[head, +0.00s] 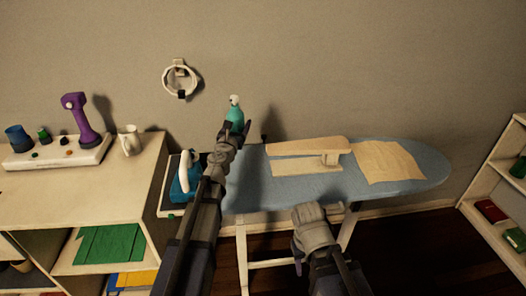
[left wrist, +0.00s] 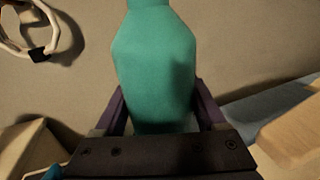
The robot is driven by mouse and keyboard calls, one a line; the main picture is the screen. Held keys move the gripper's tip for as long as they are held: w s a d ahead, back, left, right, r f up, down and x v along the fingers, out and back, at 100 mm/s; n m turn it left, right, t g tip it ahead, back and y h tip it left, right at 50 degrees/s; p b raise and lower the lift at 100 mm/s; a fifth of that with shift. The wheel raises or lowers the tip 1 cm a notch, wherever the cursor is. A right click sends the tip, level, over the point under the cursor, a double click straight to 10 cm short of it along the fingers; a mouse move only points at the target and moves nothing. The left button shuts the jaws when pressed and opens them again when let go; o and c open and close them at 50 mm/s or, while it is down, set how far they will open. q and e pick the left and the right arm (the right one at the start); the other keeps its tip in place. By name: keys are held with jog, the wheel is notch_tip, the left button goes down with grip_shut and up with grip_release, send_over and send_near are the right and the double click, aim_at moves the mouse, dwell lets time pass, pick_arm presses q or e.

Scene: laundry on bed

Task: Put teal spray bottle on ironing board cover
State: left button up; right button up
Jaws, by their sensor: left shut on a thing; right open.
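The teal spray bottle (head: 236,115) has a white top and is upright in the air at the left end of the ironing board, against the wall in the head view. My left gripper (head: 232,128) is shut on it. In the left wrist view the bottle's teal body (left wrist: 155,65) stands between both fingers; its top is out of frame. The blue ironing board cover (head: 280,190) stretches to the right below the bottle. My right gripper (head: 299,264) is open and empty, low in front of the board; its fingertips are hard to make out.
A small wooden sleeve board (head: 310,148) and a tan cloth (head: 388,161) lie on the cover. A teal and white iron (head: 187,178) stands at its left end. A shelf unit (head: 60,190) is at left, another (head: 495,215) at right. The cover's front middle is clear.

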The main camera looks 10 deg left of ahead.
pick_arm(q)
jog(key=shift+f+b, duration=4.8)
jog(key=shift+f, duration=0.25)
jog(key=shift+r, duration=0.15)
jog(key=o, duration=1.6)
jog(key=shift+c, duration=0.2)
jog(key=shift+r, duration=0.1)
jog(key=s, duration=1.2)
jog(key=shift+a, duration=0.15)
